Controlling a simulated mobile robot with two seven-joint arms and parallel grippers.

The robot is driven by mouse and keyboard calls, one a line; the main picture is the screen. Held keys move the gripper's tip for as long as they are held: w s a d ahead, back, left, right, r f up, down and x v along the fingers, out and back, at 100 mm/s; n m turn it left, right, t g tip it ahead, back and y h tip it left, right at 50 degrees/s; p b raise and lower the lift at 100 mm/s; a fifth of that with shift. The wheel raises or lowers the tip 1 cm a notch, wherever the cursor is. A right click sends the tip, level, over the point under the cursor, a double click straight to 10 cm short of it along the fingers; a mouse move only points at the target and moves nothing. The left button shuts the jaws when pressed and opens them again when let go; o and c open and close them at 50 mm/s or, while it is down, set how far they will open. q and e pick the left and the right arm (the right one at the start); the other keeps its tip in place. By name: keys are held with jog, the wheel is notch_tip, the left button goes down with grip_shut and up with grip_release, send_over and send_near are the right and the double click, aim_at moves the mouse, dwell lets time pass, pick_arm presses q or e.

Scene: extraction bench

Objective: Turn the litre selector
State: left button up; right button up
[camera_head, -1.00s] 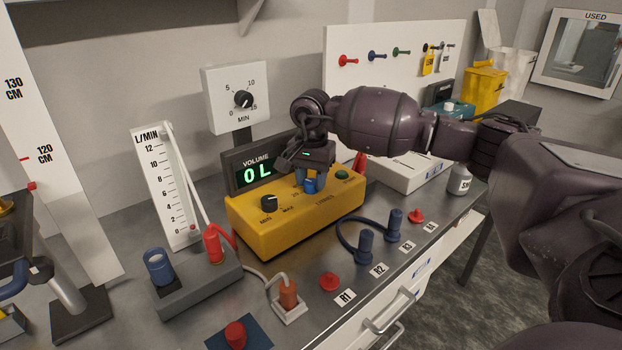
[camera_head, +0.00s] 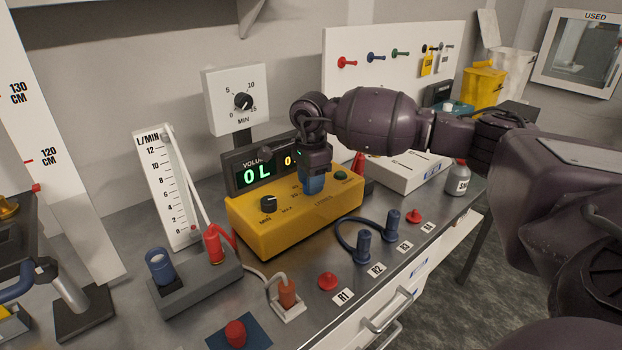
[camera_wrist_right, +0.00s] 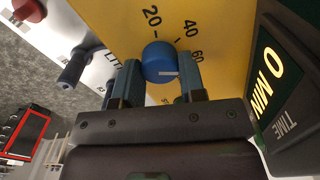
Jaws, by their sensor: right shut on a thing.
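The litre selector is a round blue knob (camera_wrist_right: 159,58) on the sloping top of the yellow box (camera_head: 262,232). In the right wrist view, printed numbers 20, 40 and 60 stand around it, and its white mark lies near the side facing my gripper. My right gripper (camera_wrist_right: 161,78) has one finger on each side of the knob and is shut on it. In the head view my right gripper (camera_head: 313,186) points down at the box and mostly hides the knob. The volume display (camera_head: 257,174) reads 0 L. My left gripper is not in view.
A black MIN–MAX knob (camera_head: 268,204) and a green button (camera_head: 341,175) flank the selector. The display stands close behind my gripper. Blue plugs with a cable (camera_head: 364,246) and red knobs stand in front. A flow meter (camera_head: 166,190) is at the left.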

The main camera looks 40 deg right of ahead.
jog(key=shift+r, duration=0.1)
dwell(0.4)
jog(key=o, duration=0.9)
notch_tip(320, 180, up, 11)
jog(key=shift+f, duration=0.1)
jog(key=shift+f, duration=0.1)
dwell(0.4)
